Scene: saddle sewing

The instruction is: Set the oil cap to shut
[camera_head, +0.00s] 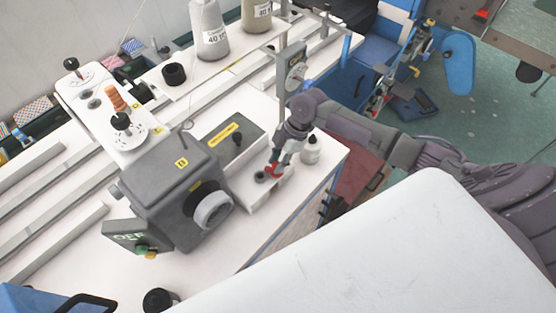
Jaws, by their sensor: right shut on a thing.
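My right gripper (273,170) reaches in from the right, points down and has red fingertips. It is shut at a small dark round cap (261,177) on the white block of the sewing machine, beside the grey motor housing. I take this to be the oil cap. The fingertips hide part of it, so I cannot tell whether it is open or shut. My left gripper is not in view.
The grey motor box (170,180) with a white handwheel (213,210) and an OFF switch box (135,237) stands left of the gripper. A small white bottle (311,151) stands close on the right. Thread cones (210,32) stand at the back.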

